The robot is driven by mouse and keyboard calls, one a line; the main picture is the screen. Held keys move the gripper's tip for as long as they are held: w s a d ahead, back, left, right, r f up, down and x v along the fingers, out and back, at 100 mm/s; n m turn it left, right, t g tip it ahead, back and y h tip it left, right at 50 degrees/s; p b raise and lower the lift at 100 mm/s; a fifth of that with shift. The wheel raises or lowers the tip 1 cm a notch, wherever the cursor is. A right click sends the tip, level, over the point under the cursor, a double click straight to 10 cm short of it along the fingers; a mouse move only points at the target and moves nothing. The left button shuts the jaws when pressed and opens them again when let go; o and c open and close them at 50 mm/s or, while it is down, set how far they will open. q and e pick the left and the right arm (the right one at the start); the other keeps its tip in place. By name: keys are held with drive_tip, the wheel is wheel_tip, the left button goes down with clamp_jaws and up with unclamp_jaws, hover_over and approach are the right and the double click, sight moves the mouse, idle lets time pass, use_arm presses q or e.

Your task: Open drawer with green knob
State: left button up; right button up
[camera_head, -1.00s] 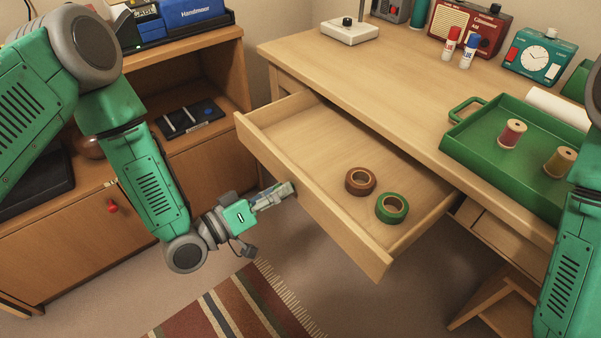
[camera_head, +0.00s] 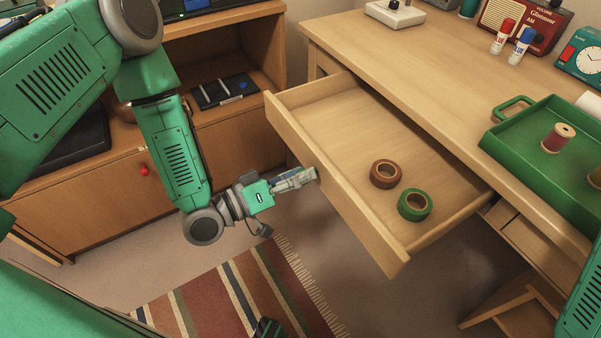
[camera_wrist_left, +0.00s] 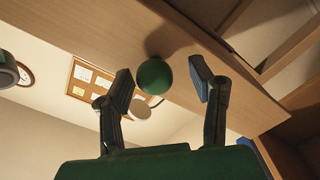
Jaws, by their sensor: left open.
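The wooden drawer (camera_head: 300,160) stands pulled well out of the desk, with a brown tape roll (camera_head: 385,173) and a green tape roll (camera_head: 414,205) inside. My left gripper (camera_head: 312,174) is at the outer side of the drawer front, where the knob is hidden in the head view. In the left wrist view the round green knob (camera_wrist_left: 154,76) sits on the drawer front (camera_wrist_left: 200,60), between the two open fingers of my left gripper (camera_wrist_left: 160,88). The fingers look apart from the knob. Only part of my right arm shows at the right edge; its gripper is out of view.
The desk top (camera_head: 400,60) holds a green tray (camera_head: 510,140) with thread spools, glue sticks, a red radio (camera_head: 520,25) and a clock. A low cabinet with a red knob (camera_head: 144,170) stands at left. A striped rug (camera_head: 235,295) lies on the open floor.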

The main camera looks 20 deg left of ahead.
use_arm(q)
drive_tip(key=v, duration=1.2)
drive_tip(key=shift+f, duration=0.1)
drive_tip(key=shift+w, duration=0.1)
wheel_tip(320, 180, down, 5)
drive_tip(key=s+d+m+g+y+p, duration=0.1)
drive_tip(key=d+m+g+y+p, duration=0.1)
drive_tip(key=g+y, duration=0.15)
drive_tip(key=s+a+f+g+y+p, duration=0.1)
drive_tip(key=s+a+g+y+p, duration=0.1)
drive_tip(key=s, duration=0.5)
drive_tip(key=s+a+f+g+y+p, duration=0.1)
drive_tip(key=s+a+f+g+y, duration=0.1)
drive_tip(key=s+a+g+y, duration=0.3)
drive_tip(key=s+g+y, duration=0.1)
drive_tip(key=g, duration=0.1)
drive_tip(key=shift+s+a+g+p, duration=0.3)
drive_tip(key=shift+s+g+p, duration=0.05)
drive_tip(key=shift+p, duration=0.05)
